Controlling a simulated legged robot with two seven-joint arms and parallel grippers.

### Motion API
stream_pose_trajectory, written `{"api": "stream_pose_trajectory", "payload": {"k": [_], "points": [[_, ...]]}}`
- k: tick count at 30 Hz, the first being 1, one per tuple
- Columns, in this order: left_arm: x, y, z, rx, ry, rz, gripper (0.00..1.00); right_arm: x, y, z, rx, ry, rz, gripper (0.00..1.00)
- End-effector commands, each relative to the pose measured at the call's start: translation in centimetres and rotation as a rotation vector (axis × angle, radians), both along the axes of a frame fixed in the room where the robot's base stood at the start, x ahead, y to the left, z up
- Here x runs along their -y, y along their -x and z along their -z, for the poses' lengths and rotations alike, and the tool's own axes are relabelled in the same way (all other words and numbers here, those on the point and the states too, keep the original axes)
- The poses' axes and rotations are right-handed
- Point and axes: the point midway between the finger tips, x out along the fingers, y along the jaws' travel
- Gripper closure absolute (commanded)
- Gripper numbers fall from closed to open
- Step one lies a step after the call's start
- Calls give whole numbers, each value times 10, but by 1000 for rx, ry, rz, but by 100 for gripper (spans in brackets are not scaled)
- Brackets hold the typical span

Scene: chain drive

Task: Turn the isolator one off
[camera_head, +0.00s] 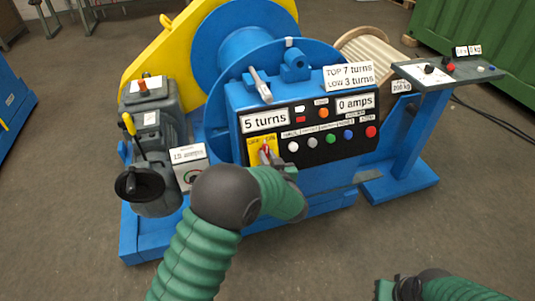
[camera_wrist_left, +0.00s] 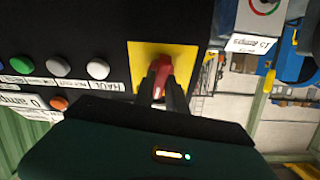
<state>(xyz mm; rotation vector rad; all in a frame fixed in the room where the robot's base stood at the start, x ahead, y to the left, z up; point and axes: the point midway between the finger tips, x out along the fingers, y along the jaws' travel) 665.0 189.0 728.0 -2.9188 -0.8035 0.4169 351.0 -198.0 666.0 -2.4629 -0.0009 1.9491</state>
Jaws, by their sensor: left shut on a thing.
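The isolator is a red handle (camera_wrist_left: 161,73) on a yellow plate (camera_wrist_left: 187,58) at the left end of the black panel. The plate also shows in the head view (camera_head: 255,142), with OFF and ON lettering along its top. My left gripper (camera_wrist_left: 163,92) is shut on the red handle, one dark finger on each side. In the head view my left gripper (camera_head: 270,158) covers part of the plate, and the handle's exact angle is hard to read. My right gripper (camera_head: 405,290) is at the bottom right, away from the panel, and its fingers are unclear.
The panel holds a row of round buttons (camera_head: 330,139) right of the isolator, and display labels "5 turns" (camera_head: 264,119) and "0 amps" (camera_head: 355,104). A grey lever (camera_head: 261,87) stands above the panel. A grey motor (camera_head: 152,130) is at left, a blue pedestal (camera_head: 412,135) at right.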

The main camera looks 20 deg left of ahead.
Motion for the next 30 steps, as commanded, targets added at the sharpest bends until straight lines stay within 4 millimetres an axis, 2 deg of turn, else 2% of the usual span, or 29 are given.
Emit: {"api": "stream_pose_trajectory", "payload": {"k": [1,18,30], "points": [[2,2,5,7,34,-16,100,0,0,-4,0,0,0,100],[4,1,6,276,437,-258,100,0,0,-23,0,0,0,100],[4,1,7,419,650,-388,100,0,0,-30,0,0,0,100]]}}
